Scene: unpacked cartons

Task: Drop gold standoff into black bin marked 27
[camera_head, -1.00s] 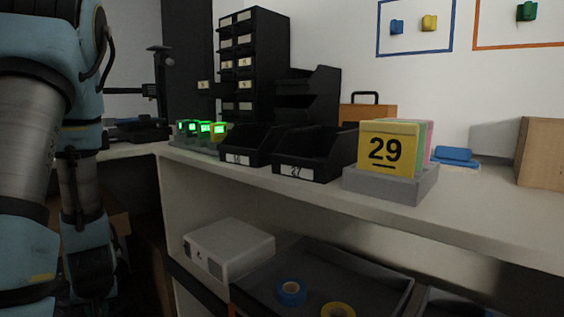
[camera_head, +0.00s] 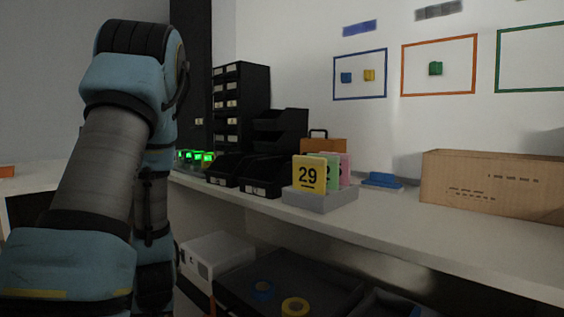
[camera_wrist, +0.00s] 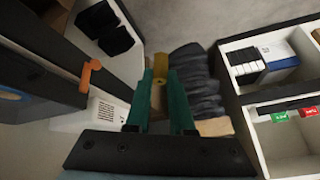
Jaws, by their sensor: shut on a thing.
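My gripper (camera_wrist: 160,76) shows in the wrist view, its two green fingers shut on a small gold piece, the gold standoff (camera_wrist: 160,66), which shows at the fingertips. The fingers hide part of it. The black bin marked 27 (camera_head: 268,190) stands on the white counter in the head view, left of the yellow 29 card. Its label is too small to read clearly now but read 27 in the earlier frame. My gripper is out of sight in the head view and apart from that bin.
Another black bin (camera_head: 220,170) stands left of bin 27. A grey card holder (camera_head: 322,201) is to its right, with a cardboard box (camera_head: 490,186) farther right. A black drawer tower (camera_head: 240,105) stands behind. The wrist view shows a dark rumpled thing (camera_wrist: 196,85) and a white shelf unit (camera_wrist: 246,98).

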